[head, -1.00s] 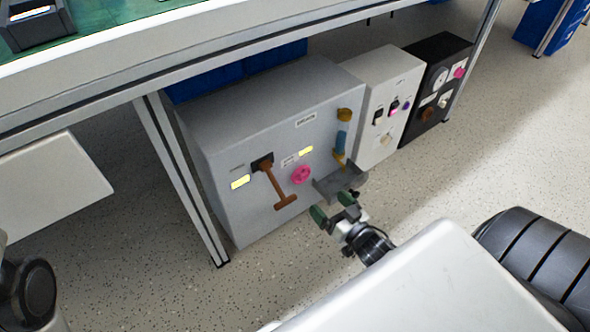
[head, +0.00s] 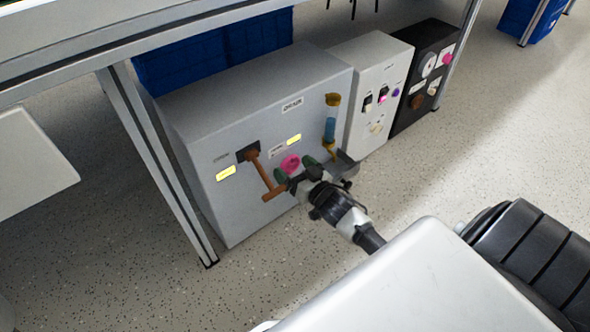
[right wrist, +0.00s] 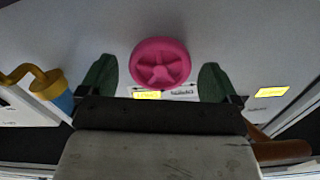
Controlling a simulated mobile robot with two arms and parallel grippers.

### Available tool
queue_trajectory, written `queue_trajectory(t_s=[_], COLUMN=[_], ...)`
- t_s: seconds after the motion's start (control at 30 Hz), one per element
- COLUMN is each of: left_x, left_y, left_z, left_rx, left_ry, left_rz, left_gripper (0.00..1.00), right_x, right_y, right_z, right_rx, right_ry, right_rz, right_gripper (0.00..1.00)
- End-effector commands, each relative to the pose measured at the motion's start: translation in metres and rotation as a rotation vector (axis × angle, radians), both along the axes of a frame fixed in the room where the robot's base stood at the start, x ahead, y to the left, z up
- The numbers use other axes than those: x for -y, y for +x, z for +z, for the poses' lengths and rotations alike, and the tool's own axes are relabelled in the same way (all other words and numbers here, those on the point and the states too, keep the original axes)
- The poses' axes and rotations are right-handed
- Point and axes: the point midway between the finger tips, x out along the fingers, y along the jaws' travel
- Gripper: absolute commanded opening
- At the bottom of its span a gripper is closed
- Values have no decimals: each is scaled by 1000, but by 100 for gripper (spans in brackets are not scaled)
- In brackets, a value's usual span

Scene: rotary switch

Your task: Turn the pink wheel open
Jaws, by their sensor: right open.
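The pink wheel (head: 290,164) sits on the front face of a large grey box. It also shows in the right wrist view (right wrist: 160,62) as a round, spoked knob, centred between the fingers. My right gripper (head: 297,172) is in front of the wheel and open. In the right wrist view, its two green fingertips (right wrist: 158,82) lie on either side of the wheel, with a gap on each side. I cannot tell how far the fingertips are from the panel. My left gripper is not in view.
A brown lever handle (head: 264,177) stands out just left of the wheel. A blue and yellow fitting (head: 330,125) is to the right on the grey box (head: 220,105). A white box (head: 360,60) and a black box (head: 436,50) stand farther right. A table leg (head: 160,165) is at left.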

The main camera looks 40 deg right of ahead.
Motion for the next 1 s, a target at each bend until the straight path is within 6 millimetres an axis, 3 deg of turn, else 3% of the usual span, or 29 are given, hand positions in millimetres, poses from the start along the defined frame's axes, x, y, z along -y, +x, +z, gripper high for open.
queue_trajectory(t_s=[0.07, 0.4, 0.77, 1.0], left_x=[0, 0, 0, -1], left_y=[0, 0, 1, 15], left_z=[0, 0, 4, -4], left_rx=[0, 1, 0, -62], left_ry=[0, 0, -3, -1], left_rz=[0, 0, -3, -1], left_gripper=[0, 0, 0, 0], right_x=[0, 0, 0, 0], right_y=[0, 0, 0, 0], right_z=[0, 0, 2, 3], right_rx=[0, 0, 5, 18], right_ry=[0, 0, -67, -232], right_rz=[0, 0, -1, -2], right_gripper=[92, 43, 43, 43])
